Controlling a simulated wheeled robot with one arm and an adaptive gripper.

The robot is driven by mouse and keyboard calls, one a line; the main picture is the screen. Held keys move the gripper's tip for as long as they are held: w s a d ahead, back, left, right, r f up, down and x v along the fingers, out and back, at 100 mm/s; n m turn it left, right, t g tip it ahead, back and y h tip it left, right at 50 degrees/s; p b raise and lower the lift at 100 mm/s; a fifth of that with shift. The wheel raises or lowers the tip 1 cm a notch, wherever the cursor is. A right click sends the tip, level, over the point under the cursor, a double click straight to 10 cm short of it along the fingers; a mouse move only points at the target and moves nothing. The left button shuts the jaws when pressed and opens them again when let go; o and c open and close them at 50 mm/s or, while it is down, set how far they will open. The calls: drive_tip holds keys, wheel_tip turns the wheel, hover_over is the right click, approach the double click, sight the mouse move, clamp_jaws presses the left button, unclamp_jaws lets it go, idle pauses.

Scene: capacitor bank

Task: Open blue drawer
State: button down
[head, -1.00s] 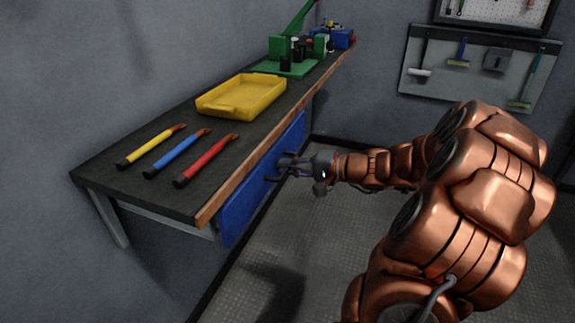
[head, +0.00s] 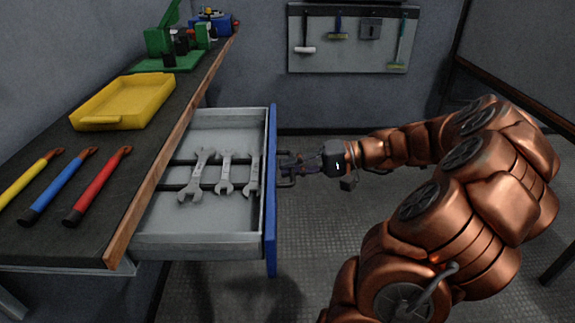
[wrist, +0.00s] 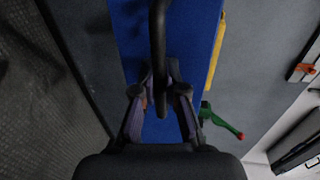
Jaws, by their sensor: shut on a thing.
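The blue drawer (head: 271,200) is pulled out from under the workbench in the head view. Its grey inside (head: 210,128) shows, with several wrenches lying in it. My gripper (head: 288,168) is at the outer face of the blue front, shut on the drawer handle. In the wrist view the dark handle bar (wrist: 157,40) runs up from between the fingers of my gripper (wrist: 160,92), in front of the blue panel (wrist: 195,50). The exact finger contact is partly hidden by the handle and the gripper body.
The dark bench top (head: 150,150) carries a yellow tray (head: 125,98), yellow, blue and red (head: 98,185) handled tools, and a green press (head: 165,55). A tool board (head: 352,40) hangs on the back wall. The floor (head: 330,230) right of the drawer is clear around my arm.

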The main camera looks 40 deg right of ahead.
drive_tip(key=shift+s+d, duration=0.3)
drive_tip(key=shift+d, duration=0.1)
drive_tip(key=c, duration=1.2)
unclamp_jaws()
drive_tip(key=v, duration=1.2)
